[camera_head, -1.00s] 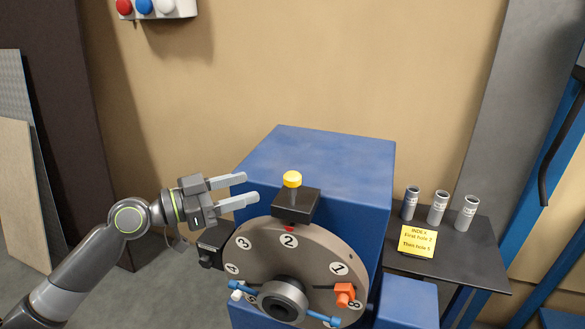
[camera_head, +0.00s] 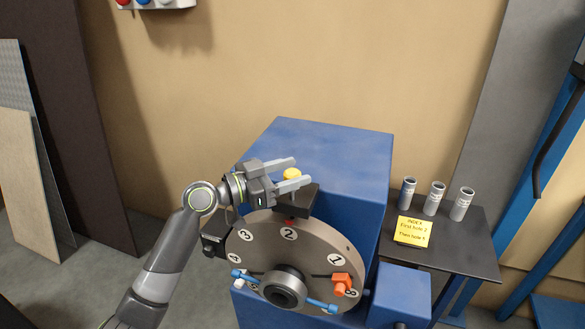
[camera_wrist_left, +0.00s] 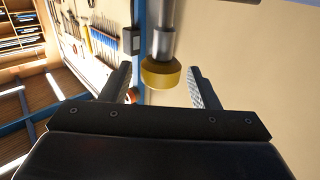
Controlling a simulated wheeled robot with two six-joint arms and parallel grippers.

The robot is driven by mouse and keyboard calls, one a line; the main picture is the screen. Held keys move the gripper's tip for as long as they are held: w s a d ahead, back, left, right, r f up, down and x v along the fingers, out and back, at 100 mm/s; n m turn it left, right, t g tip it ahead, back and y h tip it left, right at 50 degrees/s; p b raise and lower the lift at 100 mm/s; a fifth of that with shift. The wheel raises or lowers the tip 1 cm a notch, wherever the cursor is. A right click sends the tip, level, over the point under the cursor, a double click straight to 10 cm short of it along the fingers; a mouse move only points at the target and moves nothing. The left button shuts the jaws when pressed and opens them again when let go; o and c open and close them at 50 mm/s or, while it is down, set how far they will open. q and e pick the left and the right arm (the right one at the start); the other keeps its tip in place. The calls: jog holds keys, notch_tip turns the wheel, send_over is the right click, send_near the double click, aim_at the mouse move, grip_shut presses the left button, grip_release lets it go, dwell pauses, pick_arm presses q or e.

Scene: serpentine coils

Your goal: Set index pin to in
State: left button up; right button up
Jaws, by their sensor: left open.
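The index pin's yellow knob (camera_head: 292,174) sits on top of the black block (camera_head: 309,200) at the head of the numbered disc. My left gripper (camera_head: 289,172) is open, with its fingers to either side of the yellow knob. In the left wrist view the yellow knob (camera_wrist_left: 161,73) on its metal shaft lies between the two open fingertips (camera_wrist_left: 160,85), with a gap on both sides. The grey disc (camera_head: 323,241) has hole 2 at the top, beneath the block. My right gripper is not in view.
The blue housing (camera_head: 340,150) stands behind the disc. An orange piece (camera_head: 341,284) and a blue-ended bar (camera_head: 321,306) are on the disc's front. A side shelf (camera_head: 465,252) holds several grey cylinders and a yellow note (camera_head: 412,232).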

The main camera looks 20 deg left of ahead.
pick_arm(q)
jog(key=shift+w+d, duration=0.25)
jog(key=shift+c, duration=0.3)
grip_shut()
notch_tip(320, 180, down, 3)
jog(key=b, duration=0.4)
jog(key=shift+r, duration=0.1)
jog(key=shift+c, duration=1.2)
grip_release()
jog(key=o, duration=0.3)
